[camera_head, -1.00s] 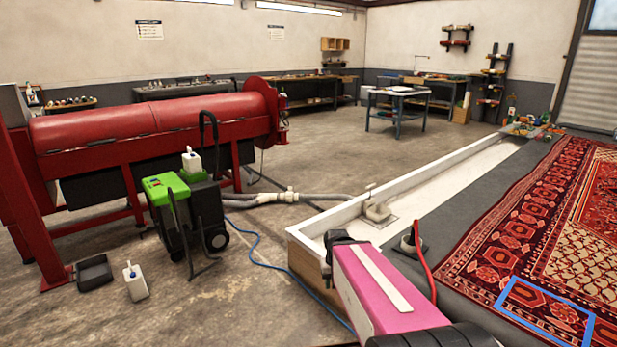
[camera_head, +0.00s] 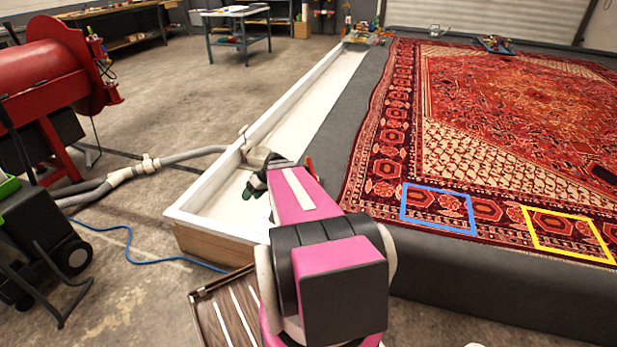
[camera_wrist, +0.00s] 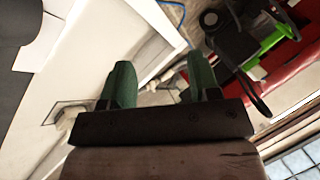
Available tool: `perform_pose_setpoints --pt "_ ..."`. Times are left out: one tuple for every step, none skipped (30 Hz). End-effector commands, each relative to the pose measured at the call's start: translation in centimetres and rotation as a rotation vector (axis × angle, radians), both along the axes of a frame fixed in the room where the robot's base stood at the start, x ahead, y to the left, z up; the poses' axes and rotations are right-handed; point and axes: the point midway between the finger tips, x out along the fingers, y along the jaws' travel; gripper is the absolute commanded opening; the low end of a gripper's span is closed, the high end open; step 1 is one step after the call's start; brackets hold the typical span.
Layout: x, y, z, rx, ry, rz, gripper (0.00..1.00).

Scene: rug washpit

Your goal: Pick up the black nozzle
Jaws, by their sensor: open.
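My gripper (camera_head: 256,186) is over the near end of the white trough (camera_head: 205,196), close to the pale drain fitting (camera_head: 258,156). In the wrist view its two green fingers (camera_wrist: 160,78) stand apart with nothing between them. I cannot make out the black nozzle in either current view; my pink arm covers the trough's right edge. A sliver of the red hose (camera_head: 311,168) shows just beyond my arm.
A red patterned rug (camera_head: 520,110) with blue (camera_head: 438,230) and yellow (camera_head: 567,258) outlined squares lies on a dark platform (camera_head: 470,275) at right. A black-and-green machine (camera_head: 40,235) and grey hoses (camera_head: 185,155) stand left. A slatted tray (camera_head: 222,310) lies below.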

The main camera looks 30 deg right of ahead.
Motion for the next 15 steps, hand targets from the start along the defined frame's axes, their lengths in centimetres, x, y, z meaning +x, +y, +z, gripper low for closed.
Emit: perform_pose_setpoints --pt "1.7 -2.3 -0.8 0.047 -0.063 -0.003 0.56" --pt "2.3 -3.5 -0.9 0.072 -0.105 -0.001 0.56" --pt "3.0 -5.0 -1.2 0.102 -0.165 -0.002 0.56" --pt "3.6 -6.2 -1.4 0.124 -0.211 -0.003 0.56" --pt "4.1 -7.5 -1.5 0.142 -0.259 -0.008 0.56" --pt "4.8 -9.3 -1.7 0.162 -0.325 -0.014 0.56" --pt "5.3 -10.6 -1.8 0.175 -0.376 -0.020 0.56" --pt "5.7 -12.1 -1.9 0.185 -0.429 -0.028 0.56" --pt "6.2 -14.1 -2.1 0.195 -0.498 -0.042 0.56" --pt "6.5 -15.7 -2.3 0.198 -0.552 -0.053 0.56" --pt "6.8 -17.3 -2.4 0.199 -0.606 -0.066 0.56" --pt "7.1 -19.5 -2.6 0.196 -0.679 -0.085 0.56" --pt "7.3 -21.3 -2.7 0.191 -0.733 -0.102 0.56" --pt "7.4 -22.9 -2.8 0.182 -0.785 -0.116 0.56" --pt "7.4 -25.1 -3.0 0.168 -0.853 -0.140 0.56"
